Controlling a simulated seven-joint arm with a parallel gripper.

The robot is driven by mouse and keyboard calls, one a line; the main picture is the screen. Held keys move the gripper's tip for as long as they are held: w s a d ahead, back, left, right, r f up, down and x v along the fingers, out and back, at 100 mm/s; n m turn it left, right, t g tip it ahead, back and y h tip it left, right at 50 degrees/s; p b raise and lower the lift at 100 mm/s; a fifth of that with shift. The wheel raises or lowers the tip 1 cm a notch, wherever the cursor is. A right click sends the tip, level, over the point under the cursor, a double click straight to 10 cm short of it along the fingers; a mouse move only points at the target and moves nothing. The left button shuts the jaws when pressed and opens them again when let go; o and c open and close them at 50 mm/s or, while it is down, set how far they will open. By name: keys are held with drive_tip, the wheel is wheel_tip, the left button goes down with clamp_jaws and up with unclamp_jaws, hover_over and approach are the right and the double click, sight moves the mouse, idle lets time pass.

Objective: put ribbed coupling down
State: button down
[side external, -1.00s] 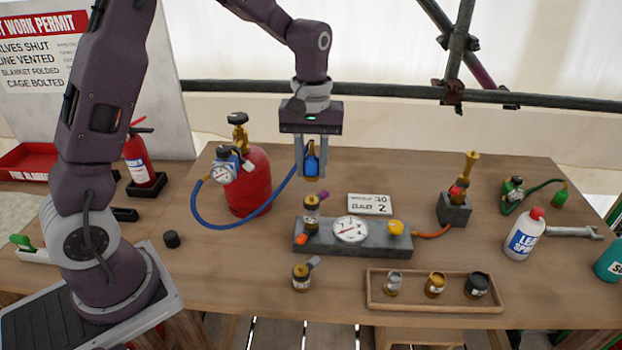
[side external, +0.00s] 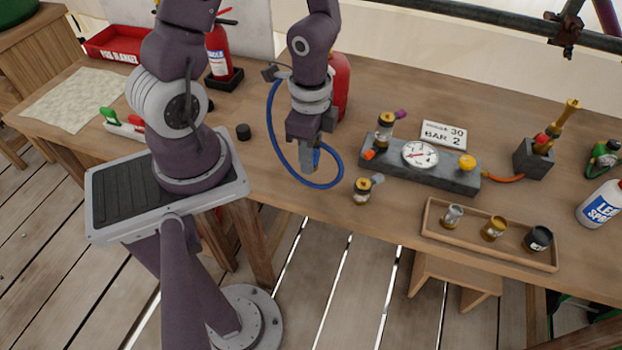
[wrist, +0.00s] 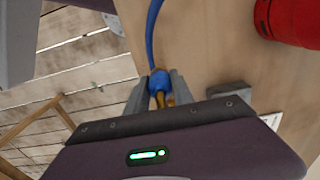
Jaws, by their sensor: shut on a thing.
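The ribbed coupling, blue with a brass end, is at the end of the blue hose. My gripper (side external: 311,168) is shut on the coupling (side external: 317,158) near the table's front edge, and its fingers hide much of it in the side view. In the wrist view, my gripper (wrist: 157,86) has one finger on each side of the coupling (wrist: 159,80), with the brass end toward the palm. Its height above the tabletop is hard to tell.
The blue hose (side external: 271,122) loops around my gripper. A red cylinder (side external: 340,85) stands behind. The grey gauge block (side external: 440,178) and a small brass fitting (side external: 362,189) are to the right. A black cap (side external: 243,131) lies left, with bare wood around it.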

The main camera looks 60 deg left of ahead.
hover_over(311, 187)
drive_tip(key=shift+f, duration=2.25)
drive_tip(key=shift+s+f, duration=0.15)
drive_tip(key=shift+f, duration=1)
drive_tip(key=c, duration=1.1)
unclamp_jaws()
drive_tip(key=shift+f, duration=0.1)
drive_tip(key=shift+w, duration=0.2)
